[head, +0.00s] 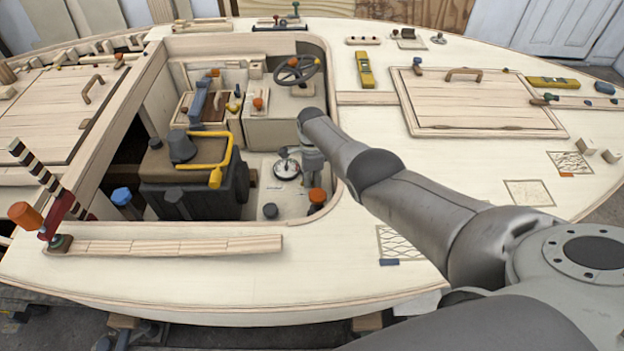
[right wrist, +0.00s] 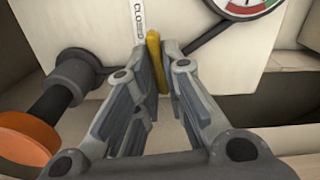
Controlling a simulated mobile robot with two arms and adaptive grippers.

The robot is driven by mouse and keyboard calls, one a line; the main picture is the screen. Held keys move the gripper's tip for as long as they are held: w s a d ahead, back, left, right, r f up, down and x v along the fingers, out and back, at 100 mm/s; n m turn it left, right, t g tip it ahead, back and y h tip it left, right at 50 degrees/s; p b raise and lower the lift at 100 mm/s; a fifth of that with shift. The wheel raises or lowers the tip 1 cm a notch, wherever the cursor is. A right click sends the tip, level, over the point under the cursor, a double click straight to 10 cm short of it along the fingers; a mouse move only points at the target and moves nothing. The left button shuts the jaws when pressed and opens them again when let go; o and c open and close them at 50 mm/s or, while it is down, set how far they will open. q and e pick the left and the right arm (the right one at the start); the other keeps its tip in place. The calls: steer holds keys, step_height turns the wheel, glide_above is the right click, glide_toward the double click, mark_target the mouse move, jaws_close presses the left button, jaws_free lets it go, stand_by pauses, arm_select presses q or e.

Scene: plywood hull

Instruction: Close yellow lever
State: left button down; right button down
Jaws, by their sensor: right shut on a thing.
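The yellow lever (right wrist: 153,55) stands upright in the right wrist view, between the tips of my right gripper (right wrist: 162,68). The fingers are shut on it. A white strip with lettering starting "CLO" (right wrist: 139,20) is just left of the lever; the rest of the word is unclear. In the head view my right arm reaches down into the cockpit, and its gripper (head: 313,163) is small beside a round gauge (head: 287,166). The lever cannot be made out there. My left gripper is not in view.
An orange knob on a dark stem (right wrist: 28,137) is left of the fingers; the gauge (right wrist: 244,6) is at upper right with a dark pipe. In the cockpit, an engine box with a yellow rail (head: 232,150) stands left of my gripper, and a steering wheel (head: 297,70) is behind.

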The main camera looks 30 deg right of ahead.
steer(key=shift+w+d+m, duration=0.1)
steer(key=shift+w+m, duration=0.05)
steer(key=shift+m, duration=0.65)
steer(key=c, duration=1.5)
jaws_free()
steer(key=shift+r, duration=0.8)
step_height(320, 180, up, 10)
steer(key=shift+r, duration=0.25)
